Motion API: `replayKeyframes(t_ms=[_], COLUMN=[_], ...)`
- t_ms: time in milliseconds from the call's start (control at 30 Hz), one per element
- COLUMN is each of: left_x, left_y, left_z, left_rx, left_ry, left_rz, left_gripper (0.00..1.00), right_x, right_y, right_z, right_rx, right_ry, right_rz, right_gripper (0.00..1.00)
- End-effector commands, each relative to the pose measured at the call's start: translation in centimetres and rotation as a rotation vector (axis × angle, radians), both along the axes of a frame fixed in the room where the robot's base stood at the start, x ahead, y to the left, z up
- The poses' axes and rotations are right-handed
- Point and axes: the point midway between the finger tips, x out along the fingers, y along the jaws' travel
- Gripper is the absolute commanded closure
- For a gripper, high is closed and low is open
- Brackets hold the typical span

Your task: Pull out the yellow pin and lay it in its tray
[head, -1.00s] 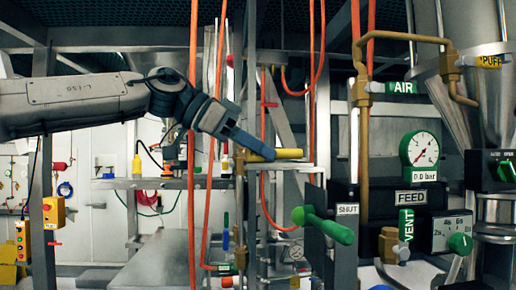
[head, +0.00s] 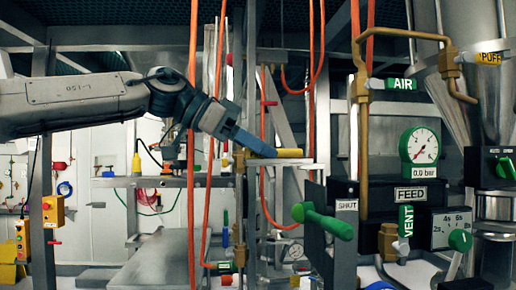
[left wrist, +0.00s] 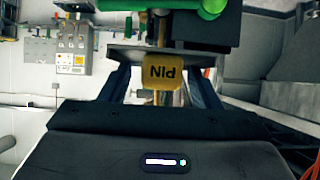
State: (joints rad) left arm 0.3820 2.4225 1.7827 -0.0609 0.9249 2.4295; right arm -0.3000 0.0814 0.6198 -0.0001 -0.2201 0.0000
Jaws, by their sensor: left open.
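The yellow pin (head: 290,153) shows in the head view as a short yellow bar, lying level just above a narrow pale ledge (head: 300,161). I cannot tell whether it rests on that ledge or whether the ledge is the tray. My left gripper (head: 268,152) reaches it from the left, with its blue-grey fingertip over the bar's left part. In the left wrist view a yellow tag reading PIN (left wrist: 162,76), upside down, shows between the two fingers of my open left gripper (left wrist: 162,92), with gaps at its sides. My right gripper is not in view.
A green lever (head: 322,222) marked SHUT stands below and right of the pin. Orange hoses (head: 192,150) hang in front of and behind the left arm. A pressure gauge (head: 420,147) and brown pipes (head: 363,150) stand to the right. A grey shelf (head: 150,182) lies lower left.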

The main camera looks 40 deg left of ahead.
Motion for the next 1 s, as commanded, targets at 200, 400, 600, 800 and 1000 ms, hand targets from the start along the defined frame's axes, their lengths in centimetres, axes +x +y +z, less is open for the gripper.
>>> replayKeyframes(t_ms=[200,400,600,800,1000], left_x=[-0.4,-2.6,-5.2,-6.8,-7.1], left_y=[0.4,2.3,4.5,5.8,6.1], left_z=[0.2,1.7,3.8,5.1,5.5], left_rx=[0.0,0.0,-0.001,0.0,0.0], left_ry=[-0.003,-0.006,-0.005,-0.001,0.0], left_rz=[0.001,0.002,0.002,0.001,0.0], left_gripper=[0.44,0.44,0.44,0.44,0.44], right_x=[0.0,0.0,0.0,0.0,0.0], right_y=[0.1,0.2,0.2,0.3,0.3], right_z=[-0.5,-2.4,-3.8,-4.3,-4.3], right_rx=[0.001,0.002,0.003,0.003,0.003], right_ry=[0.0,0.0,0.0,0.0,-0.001], right_rz=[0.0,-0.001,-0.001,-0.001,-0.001], right_gripper=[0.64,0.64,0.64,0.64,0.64])
